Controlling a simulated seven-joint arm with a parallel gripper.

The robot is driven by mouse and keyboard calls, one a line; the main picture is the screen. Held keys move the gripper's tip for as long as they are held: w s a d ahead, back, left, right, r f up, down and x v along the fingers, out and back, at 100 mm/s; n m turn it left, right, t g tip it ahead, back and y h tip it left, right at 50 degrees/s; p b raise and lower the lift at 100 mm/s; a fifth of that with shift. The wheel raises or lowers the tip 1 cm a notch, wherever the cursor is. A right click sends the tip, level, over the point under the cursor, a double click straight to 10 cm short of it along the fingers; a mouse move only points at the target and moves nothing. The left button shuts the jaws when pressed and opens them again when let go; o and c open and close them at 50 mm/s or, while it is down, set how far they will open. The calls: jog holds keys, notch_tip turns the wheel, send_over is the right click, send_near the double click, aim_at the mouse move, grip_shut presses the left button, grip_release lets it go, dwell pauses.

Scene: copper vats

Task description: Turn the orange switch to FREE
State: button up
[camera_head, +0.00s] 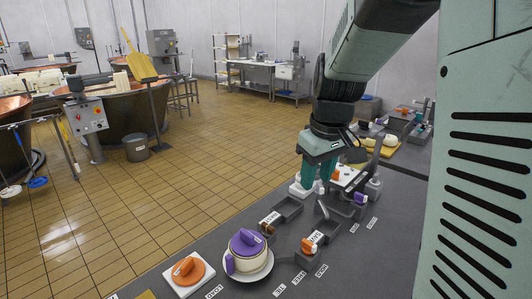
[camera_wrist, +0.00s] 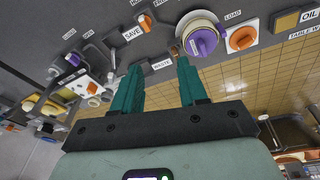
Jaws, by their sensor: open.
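Another orange part (camera_head: 335,174) sits on a white panel behind my gripper. My gripper (camera_head: 316,193) points down above the rear of the bench.
A purple-topped round dial (camera_head: 247,243) on a white base stands beside the orange dial. Grey trays (camera_head: 284,211) and a purple-tipped part (camera_head: 361,198) crowd the bench near my gripper. Tiled floor (camera_head: 190,175) lies open to the left, with copper vats (camera_head: 118,100) beyond.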

jog(key=w+d+f+n+g, duration=0.1)
jog(key=w+f, duration=0.4)
jog(key=f, duration=0.3)
jog(key=n+g, duration=0.1)
jog(key=n, duration=0.1)
send_near(309, 243)
notch_tip(309, 243, down, 9)
jog(key=shift+a+r, duration=0.1)
jog(key=shift+r, duration=0.1)
jog(key=shift+c, duration=0.3)
grip_shut()
